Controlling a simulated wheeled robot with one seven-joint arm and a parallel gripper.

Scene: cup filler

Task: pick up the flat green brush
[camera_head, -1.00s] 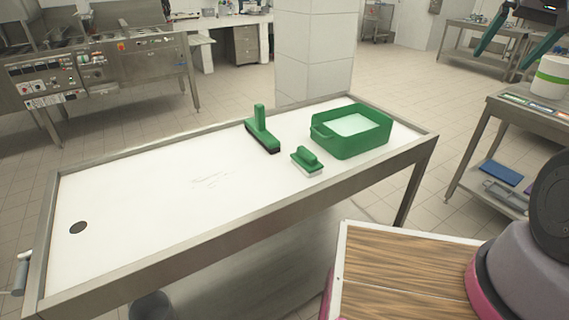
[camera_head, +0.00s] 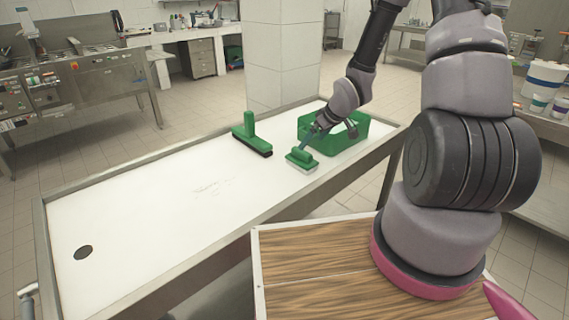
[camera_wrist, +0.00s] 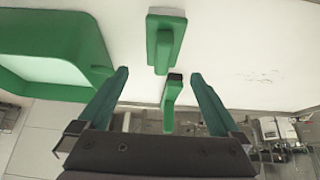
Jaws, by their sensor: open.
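The flat green brush (camera_head: 302,160) lies on the white table top in the head view, its handle up and pale bristles below. It also shows in the wrist view (camera_wrist: 163,28), at the top, just past the fingertips. My gripper (camera_head: 304,146) is close above and behind the brush in the head view, partly merging with it. In the wrist view my gripper (camera_wrist: 160,72) is open, its two teal fingers apart with nothing held. I cannot tell whether a finger touches the brush.
A taller green brush (camera_head: 249,131) with a dark base stands left of the flat one; it shows between the fingers in the wrist view (camera_wrist: 171,94). A green tub (camera_head: 350,143) is close on the right, partly behind my arm. The table's left part is clear.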

